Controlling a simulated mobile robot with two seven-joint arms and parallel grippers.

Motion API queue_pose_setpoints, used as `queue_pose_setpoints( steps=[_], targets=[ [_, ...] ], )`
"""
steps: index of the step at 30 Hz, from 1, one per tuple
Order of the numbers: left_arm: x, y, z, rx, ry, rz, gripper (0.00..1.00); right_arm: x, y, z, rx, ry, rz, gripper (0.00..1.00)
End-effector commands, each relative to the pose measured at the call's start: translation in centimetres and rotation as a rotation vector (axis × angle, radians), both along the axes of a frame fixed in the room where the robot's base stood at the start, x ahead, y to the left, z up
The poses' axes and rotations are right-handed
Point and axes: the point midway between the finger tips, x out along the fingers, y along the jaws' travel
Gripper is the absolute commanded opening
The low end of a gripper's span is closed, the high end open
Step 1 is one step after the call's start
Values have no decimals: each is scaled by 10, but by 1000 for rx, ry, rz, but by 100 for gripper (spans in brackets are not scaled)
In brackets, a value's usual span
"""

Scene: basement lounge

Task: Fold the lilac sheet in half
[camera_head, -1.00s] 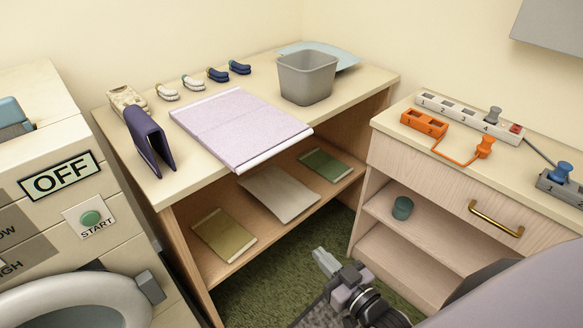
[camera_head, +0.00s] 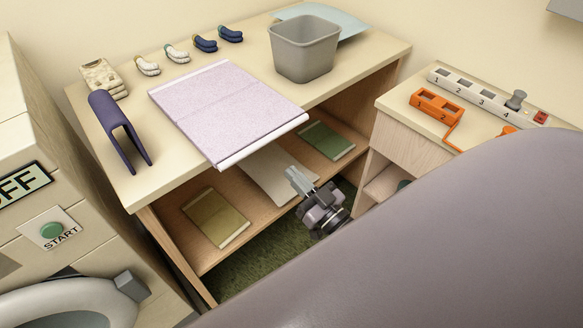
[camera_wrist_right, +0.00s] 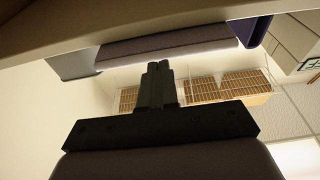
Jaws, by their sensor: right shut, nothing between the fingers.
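The lilac sheet (camera_head: 222,108) lies flat on the table (camera_head: 150,186), with a faint crease across its middle and pale strips at its far and near ends. Its near strip (camera_head: 262,142) reaches slightly past the table's front edge. My right gripper (camera_head: 294,174) is shut and empty, in front of the table and below the sheet's near edge, apart from it. Its closed fingers (camera_wrist_right: 158,72) also show in the right wrist view, where a dim purplish band above them may be the sheet. My left gripper is not in view.
A purple folded stand (camera_head: 118,128) is left of the sheet and a grey bin (camera_head: 304,50) is right of it. The shelf below holds an olive folder (camera_head: 214,218), a pale sheet and a green folder (camera_head: 326,141). A drawer unit stands at right.

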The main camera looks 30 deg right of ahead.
Motion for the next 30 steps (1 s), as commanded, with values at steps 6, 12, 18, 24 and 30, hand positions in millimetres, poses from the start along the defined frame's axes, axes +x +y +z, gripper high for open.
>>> queue_pose_setpoints(
  steps=[6,12,18,24,30],
  targets=[
    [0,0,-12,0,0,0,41,24,3,0,1,-7,-1,0],
    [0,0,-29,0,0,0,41,61,8,0,1,-7,-1,0],
    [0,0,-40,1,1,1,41,87,12,3,1,-4,0,0],
    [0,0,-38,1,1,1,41,94,13,9,0,-2,0,0],
    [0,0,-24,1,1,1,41,94,13,24,0,-2,0,0]
  ],
)
